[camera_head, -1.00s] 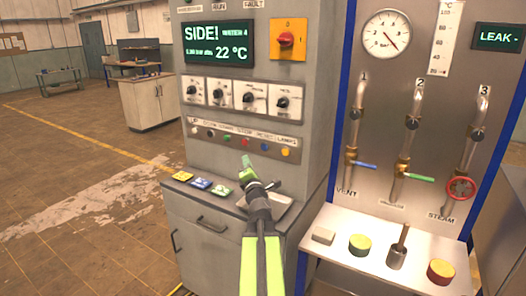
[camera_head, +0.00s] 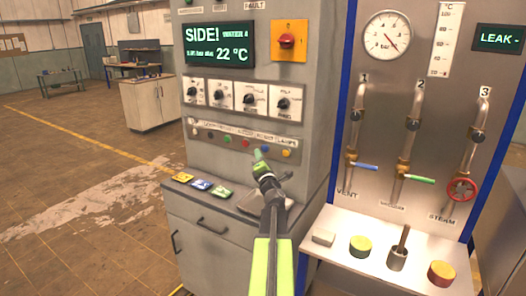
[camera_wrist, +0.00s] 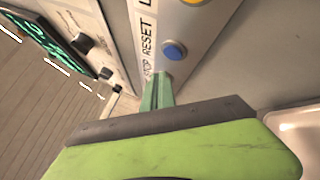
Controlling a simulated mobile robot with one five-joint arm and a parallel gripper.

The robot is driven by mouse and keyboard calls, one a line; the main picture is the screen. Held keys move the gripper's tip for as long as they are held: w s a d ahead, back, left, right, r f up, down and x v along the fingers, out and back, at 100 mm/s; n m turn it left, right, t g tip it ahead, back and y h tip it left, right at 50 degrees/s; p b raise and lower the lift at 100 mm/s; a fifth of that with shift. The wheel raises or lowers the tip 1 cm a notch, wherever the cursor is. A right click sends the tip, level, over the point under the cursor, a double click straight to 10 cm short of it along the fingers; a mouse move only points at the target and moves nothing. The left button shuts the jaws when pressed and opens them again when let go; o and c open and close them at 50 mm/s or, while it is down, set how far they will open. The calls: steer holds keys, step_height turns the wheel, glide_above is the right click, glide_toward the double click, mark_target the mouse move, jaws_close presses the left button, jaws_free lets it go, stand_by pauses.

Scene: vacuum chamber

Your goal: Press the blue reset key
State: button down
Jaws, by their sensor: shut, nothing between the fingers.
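The blue reset key (camera_head: 267,149) is a small round button in the row of keys on the grey control cabinet. In the wrist view the blue key (camera_wrist: 174,50) sits beside the printed word RESET. My gripper (camera_head: 258,154) is shut and empty, its green fingertips just left of the blue key in the head view. In the wrist view the fingertips of my gripper (camera_wrist: 160,82) lie just below the key in the picture. A small gap shows between them there; contact is not visible.
A red key (camera_head: 245,143) and an orange key (camera_head: 287,153) flank the blue one. Dark knobs (camera_head: 248,98) are above. A cabinet ledge with coloured cards (camera_head: 201,184) is below. The pipe panel (camera_head: 385,110) stands to the right.

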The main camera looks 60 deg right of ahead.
steer(key=shift+d, duration=0.85)
stand_by(1.4)
steer(key=shift+d, duration=0.45)
steer(key=shift+d, duration=0.4)
stand_by(0.5)
steer(key=shift+a, duration=0.85)
steer(key=a, duration=0.5)
